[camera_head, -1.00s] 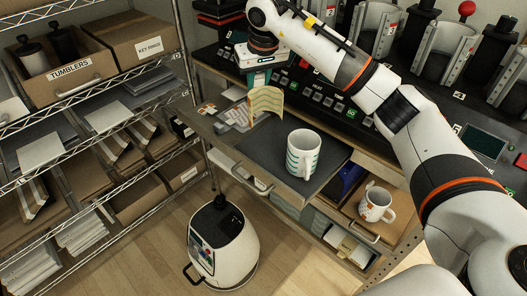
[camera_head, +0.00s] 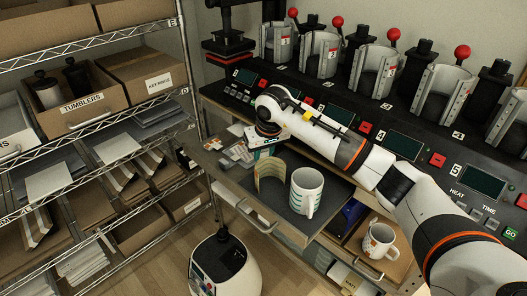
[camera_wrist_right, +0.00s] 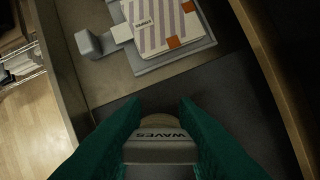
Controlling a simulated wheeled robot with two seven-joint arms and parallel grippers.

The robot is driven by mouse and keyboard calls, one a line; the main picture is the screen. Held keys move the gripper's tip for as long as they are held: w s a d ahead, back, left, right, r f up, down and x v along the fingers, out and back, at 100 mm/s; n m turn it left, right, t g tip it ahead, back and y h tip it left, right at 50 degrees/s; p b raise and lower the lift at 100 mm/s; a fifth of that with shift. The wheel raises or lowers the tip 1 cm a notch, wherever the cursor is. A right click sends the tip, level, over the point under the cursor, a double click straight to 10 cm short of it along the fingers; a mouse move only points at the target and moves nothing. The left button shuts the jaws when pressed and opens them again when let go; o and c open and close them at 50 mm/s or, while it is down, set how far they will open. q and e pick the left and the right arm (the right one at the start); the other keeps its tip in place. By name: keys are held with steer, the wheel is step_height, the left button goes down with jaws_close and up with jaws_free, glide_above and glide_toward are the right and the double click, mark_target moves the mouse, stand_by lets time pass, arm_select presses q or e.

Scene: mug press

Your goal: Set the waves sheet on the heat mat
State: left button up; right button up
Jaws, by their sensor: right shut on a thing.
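The waves sheet (camera_head: 271,180) is a tan curved sheet standing upright over the left part of the dark heat mat (camera_head: 336,192). I cannot tell whether its lower edge touches the mat. My right gripper (camera_head: 264,150) is above it, shut on its top. In the right wrist view, the teal fingers (camera_wrist_right: 158,125) close on a pale tab lettered WAVES (camera_wrist_right: 160,137). The mat (camera_wrist_right: 235,105) lies dark below. A white mug with green wave marks (camera_head: 306,190) stands on the mat, just right of the sheet. My left gripper is out of view.
A striped sheet stack (camera_wrist_right: 165,30) lies in a holder beside the mat. A second mug (camera_head: 379,240) stands in a lower compartment at right. The press console (camera_head: 400,140) runs behind, and a wire shelf (camera_head: 95,130) with boxes is at left.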

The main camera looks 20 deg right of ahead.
steer(key=shift+f, duration=0.2)
steer(key=o, duration=0.8)
steer(key=shift+r, duration=0.1)
steer(key=shift+o, duration=0.2)
steer(key=shift+r, duration=0.5)
steer(key=b+v, duration=0.2)
steer(key=v, duration=0.9)
steer(key=shift+s, duration=0.2)
